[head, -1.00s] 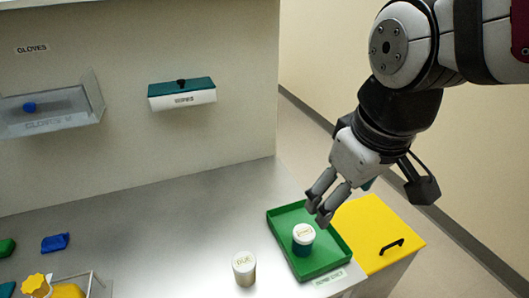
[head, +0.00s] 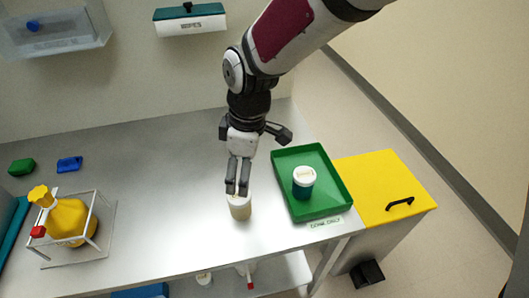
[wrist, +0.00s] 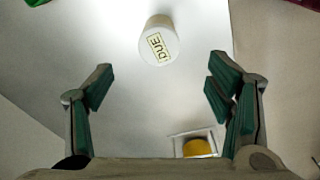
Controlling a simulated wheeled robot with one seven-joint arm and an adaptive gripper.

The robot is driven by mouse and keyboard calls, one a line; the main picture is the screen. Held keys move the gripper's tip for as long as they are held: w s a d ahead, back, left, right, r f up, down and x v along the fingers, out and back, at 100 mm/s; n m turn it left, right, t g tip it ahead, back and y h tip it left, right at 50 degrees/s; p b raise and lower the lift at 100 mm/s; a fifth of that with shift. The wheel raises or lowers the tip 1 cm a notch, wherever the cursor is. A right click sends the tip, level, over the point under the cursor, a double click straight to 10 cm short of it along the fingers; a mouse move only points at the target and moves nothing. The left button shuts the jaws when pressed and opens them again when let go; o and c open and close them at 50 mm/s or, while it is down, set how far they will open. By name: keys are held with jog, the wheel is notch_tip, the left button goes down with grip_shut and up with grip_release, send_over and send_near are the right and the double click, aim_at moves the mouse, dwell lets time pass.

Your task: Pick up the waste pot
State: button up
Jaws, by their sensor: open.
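No pot carries a readable waste label. A pale pot (head: 240,212) stands upright on the steel bench near its front edge. Its white lid reads DUE in the wrist view (wrist: 158,45). My gripper (head: 238,191) is open and points down at this pot, its fingers hiding part of the lid in the head view. In the wrist view the pot lies ahead of the spread fingertips (wrist: 158,85), with nothing between them. I cannot tell whether the fingers touch it. A second pot (head: 304,184), dark teal with a white lid, stands in the green tray (head: 297,160).
A yellow-lidded bin (head: 372,180) stands right of the bench. A yellow flask (head: 68,222) sits in a wire rack at the left. Blue (head: 69,164) and green (head: 21,167) pieces lie behind it. A wipes box (head: 190,24) hangs on the wall. The bench's middle is clear.

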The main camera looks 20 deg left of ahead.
aim_at(239, 199)
jog(key=f, duration=0.4)
jog(key=a+f, duration=0.1)
jog(key=f, duration=0.7)
jog(key=shift+a+f, duration=0.15)
jog(key=shift+a, duration=0.2)
jog(key=shift+s, duration=0.1)
jog(key=c, duration=1.4)
